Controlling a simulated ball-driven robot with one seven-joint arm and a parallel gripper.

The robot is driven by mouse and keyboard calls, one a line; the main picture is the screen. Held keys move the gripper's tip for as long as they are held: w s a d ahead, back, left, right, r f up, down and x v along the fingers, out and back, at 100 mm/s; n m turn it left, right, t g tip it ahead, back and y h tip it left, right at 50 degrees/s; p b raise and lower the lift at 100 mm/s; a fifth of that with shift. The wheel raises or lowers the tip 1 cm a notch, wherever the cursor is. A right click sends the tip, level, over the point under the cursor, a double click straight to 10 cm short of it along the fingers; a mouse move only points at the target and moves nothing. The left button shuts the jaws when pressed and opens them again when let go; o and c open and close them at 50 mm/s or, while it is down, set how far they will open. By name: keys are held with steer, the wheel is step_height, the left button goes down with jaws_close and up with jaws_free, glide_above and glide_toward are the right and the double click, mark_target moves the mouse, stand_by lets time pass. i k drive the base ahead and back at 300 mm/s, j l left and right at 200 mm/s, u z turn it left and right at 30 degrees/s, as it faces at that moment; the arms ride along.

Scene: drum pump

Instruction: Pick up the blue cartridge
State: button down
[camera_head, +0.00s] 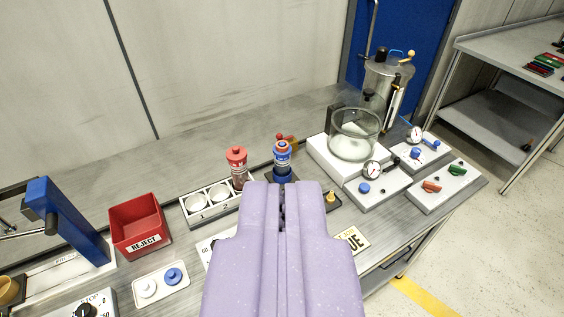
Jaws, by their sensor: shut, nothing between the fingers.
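The blue cartridge (282,156) stands upright on the bench, just beyond the tips of my gripper in the picture. It has a blue top with a pale band, and its lower part sits on or in a dark blue base. My purple gripper (283,186) points away from the camera toward it, with its fingers shut together and nothing between them. The gripper hides part of the bench below the cartridge, and I cannot tell whether it touches the base.
A red-capped cartridge (237,164) stands close left, by a white tray with numbered round slots (208,203). A red REJECT bin (139,224) and blue press (70,222) are further left. A glass vessel (354,132) and gauge panels (378,184) stand right.

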mark_target(282, 164)
steer(key=i+l+z, duration=0.1)
steer(key=i+l, duration=0.2)
steer(key=i, duration=0.15)
steer(key=i+l, duration=0.3)
steer(key=i, duration=0.15)
steer(key=i+l+z, duration=0.15)
steer(key=i+l, duration=0.15)
steer(key=i, duration=0.15)
